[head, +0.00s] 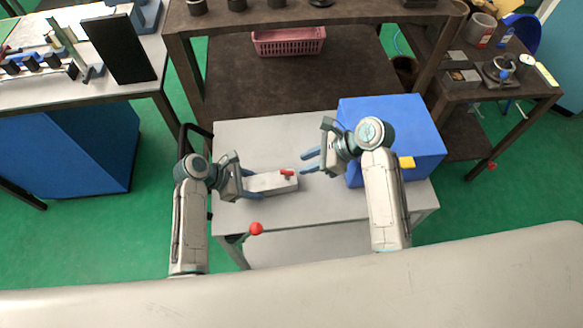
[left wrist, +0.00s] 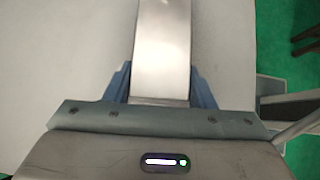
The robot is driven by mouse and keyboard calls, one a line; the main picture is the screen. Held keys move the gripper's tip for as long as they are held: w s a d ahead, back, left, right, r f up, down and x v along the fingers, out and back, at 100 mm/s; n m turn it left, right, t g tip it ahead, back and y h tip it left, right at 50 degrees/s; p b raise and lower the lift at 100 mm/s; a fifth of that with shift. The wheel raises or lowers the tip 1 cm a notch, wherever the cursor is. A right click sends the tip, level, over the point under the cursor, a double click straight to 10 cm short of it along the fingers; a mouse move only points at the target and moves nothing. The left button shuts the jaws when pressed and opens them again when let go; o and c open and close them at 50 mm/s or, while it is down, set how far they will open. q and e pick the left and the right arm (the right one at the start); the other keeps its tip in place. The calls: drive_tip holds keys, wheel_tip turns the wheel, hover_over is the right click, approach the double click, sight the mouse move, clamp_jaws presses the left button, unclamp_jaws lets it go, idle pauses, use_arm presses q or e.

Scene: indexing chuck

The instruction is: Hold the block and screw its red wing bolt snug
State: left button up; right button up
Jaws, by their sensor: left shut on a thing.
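A light grey block (head: 264,182) lies on the grey table, a little left of the middle in the head view. The red wing bolt (head: 287,173) stands on its right end. My left gripper (head: 250,182) is shut on the left end of the block. In the left wrist view the block (left wrist: 163,50) runs away from between the blue fingers of my left gripper (left wrist: 162,85). My right gripper (head: 309,162) is open and empty, just to the right of the wing bolt and apart from it. The wing bolt does not show in the left wrist view.
A large blue box (head: 400,125) with a yellow part stands on the right of the table (head: 238,135), close to my right arm. A red ball (head: 256,229) shows at the table's front edge. A brown shelf with a pink basket (head: 290,41) stands behind.

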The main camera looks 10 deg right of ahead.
sight(288, 171)
drive_tip(key=x, duration=0.6)
drive_tip(key=shift+a+f, duration=0.3)
drive_tip(key=shift+w, duration=0.1)
clamp_jaws()
